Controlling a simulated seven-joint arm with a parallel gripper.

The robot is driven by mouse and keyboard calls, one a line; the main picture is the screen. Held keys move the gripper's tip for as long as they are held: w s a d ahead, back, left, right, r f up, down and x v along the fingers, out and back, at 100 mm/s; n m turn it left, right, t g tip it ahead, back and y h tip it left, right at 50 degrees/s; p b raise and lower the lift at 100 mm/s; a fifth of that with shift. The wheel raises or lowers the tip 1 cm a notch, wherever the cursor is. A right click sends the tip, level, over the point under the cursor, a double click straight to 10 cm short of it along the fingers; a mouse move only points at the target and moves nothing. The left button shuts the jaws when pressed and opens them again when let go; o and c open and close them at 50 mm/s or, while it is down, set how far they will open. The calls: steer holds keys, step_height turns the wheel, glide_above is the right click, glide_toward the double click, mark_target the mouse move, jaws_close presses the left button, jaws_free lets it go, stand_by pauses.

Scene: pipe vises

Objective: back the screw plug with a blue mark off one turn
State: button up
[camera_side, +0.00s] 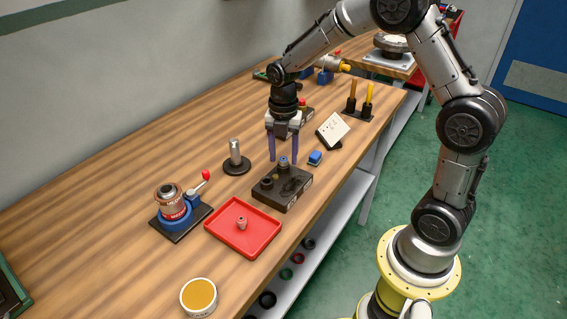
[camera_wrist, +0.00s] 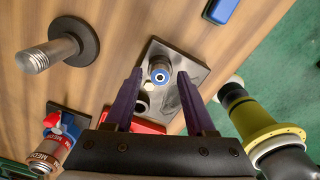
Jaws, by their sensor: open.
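The screw plug with a blue mark (camera_side: 282,160) stands upright in a dark block (camera_side: 291,200) on the bench. My gripper (camera_side: 283,163) points down over the block, fingers spread. In the wrist view my gripper (camera_wrist: 160,74) has one purple finger on each side of the plug, with gaps showing. The fingertips look about level with the plug's top; exact depth is hard to tell. A dark round fitting (camera_wrist: 142,104) sits beside the plug.
A red tray (camera_side: 219,229) holding a small part lies front left. A vise (camera_side: 181,225) with a labelled can stands left of it. A grey post (camera_side: 235,152) on a round base is behind left. A blue block (camera_side: 315,157) and a tilted white panel (camera_side: 333,129) are at right.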

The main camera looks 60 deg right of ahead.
steer(key=m, duration=1)
steer(key=shift+m, duration=0.4)
steer(key=m, duration=1.1)
steer(key=shift+m, duration=0.3)
